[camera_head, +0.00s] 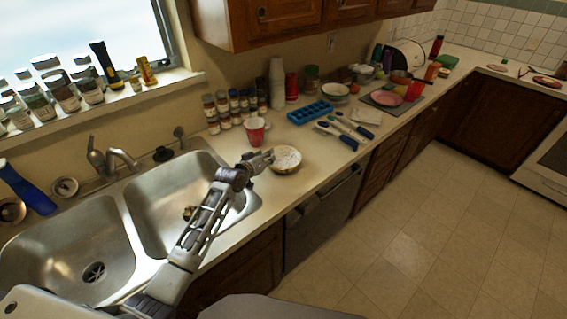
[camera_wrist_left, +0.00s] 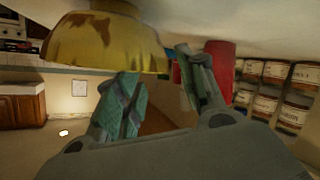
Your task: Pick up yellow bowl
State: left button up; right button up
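The yellow bowl (camera_head: 285,160) stands upright on the counter to the right of the sink, with a pale whitish inside in the head view. In the left wrist view, which is upside down, its worn yellow outside (camera_wrist_left: 100,45) fills the upper left. My left gripper (camera_head: 266,158) is at the bowl's left side. In the wrist view its two fingers (camera_wrist_left: 158,70) are spread apart with nothing clamped between them. One fingertip overlaps the bowl's rim; I cannot tell whether it touches. The other is beside the bowl. My right gripper is not in view.
A red cup (camera_head: 254,130) stands close behind my left gripper and shows beyond a finger in the wrist view (camera_wrist_left: 218,68). Several spice jars (camera_head: 222,112) stand by the wall. A blue tray (camera_head: 309,112) and blue-handled utensils (camera_head: 345,130) lie right of the bowl. The double sink (camera_head: 165,200) is left.

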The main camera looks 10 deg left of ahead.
pick_arm(q)
jog(key=shift+x, duration=0.85)
jog(key=shift+c, duration=0.4)
grip_shut()
